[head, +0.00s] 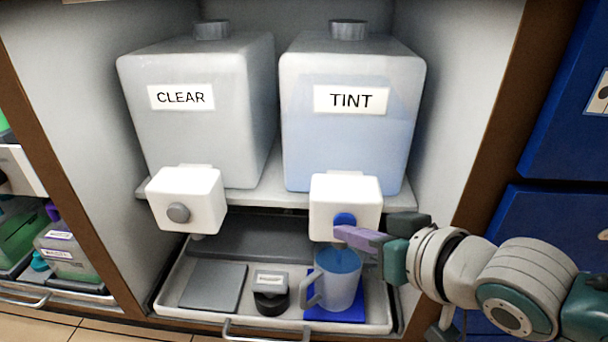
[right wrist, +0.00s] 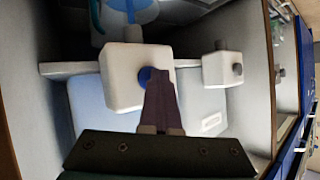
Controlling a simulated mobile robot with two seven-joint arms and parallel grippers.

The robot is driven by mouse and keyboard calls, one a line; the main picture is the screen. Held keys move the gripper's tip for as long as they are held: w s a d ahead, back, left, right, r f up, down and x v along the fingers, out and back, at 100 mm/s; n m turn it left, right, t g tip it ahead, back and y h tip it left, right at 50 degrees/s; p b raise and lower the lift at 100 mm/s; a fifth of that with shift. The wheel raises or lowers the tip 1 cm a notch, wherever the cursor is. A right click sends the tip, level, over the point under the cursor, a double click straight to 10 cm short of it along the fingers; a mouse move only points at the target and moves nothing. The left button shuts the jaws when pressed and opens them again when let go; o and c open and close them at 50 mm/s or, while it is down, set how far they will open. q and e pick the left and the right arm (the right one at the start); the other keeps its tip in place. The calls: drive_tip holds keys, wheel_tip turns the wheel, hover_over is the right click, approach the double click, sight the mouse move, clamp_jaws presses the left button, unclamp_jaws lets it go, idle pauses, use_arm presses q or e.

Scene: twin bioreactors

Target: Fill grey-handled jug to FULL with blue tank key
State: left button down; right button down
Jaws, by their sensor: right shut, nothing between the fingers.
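The TINT tank (head: 345,125) holds pale blue liquid, and the blue key (head: 344,219) is on the white tap box below it. My right gripper (head: 345,233) is shut and empty, with its purple fingers at the blue key. In the right wrist view the fingertips (right wrist: 157,78) overlap the edge of the key (right wrist: 146,77); contact cannot be told. The grey-handled jug (head: 340,292) stands upright under that tap, with blue liquid high inside. Its FULL mark cannot be read. My left gripper is not in view.
The jug stands on a blue mat (head: 350,316) in a pull-out tray (head: 205,316). A grey mat (head: 213,287) and a small black labelled object (head: 271,295) lie left of it. The CLEAR tank (head: 195,120) with a grey key (head: 178,212) stands left. Cabinet walls flank both tanks.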

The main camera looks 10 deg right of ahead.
drive_tip(key=shift+s, duration=0.1)
drive_tip(key=shift+s+a+p, duration=0.25)
drive_tip(key=shift+s+p, duration=0.5)
drive_tip(key=shift+p, duration=0.05)
drive_tip(key=shift+s+a+p, duration=0.25)
drive_tip(key=shift+s+p, duration=0.25)
drive_tip(key=shift+s, duration=0.3)
drive_tip(key=shift+s+a+p, duration=0.2)
drive_tip(key=shift+s+p, duration=0.3)
drive_tip(key=shift+s, duration=0.3)
drive_tip(key=shift+s+a+p, duration=0.25)
drive_tip(key=shift+s+p, duration=0.25)
drive_tip(key=shift+s, duration=0.3)
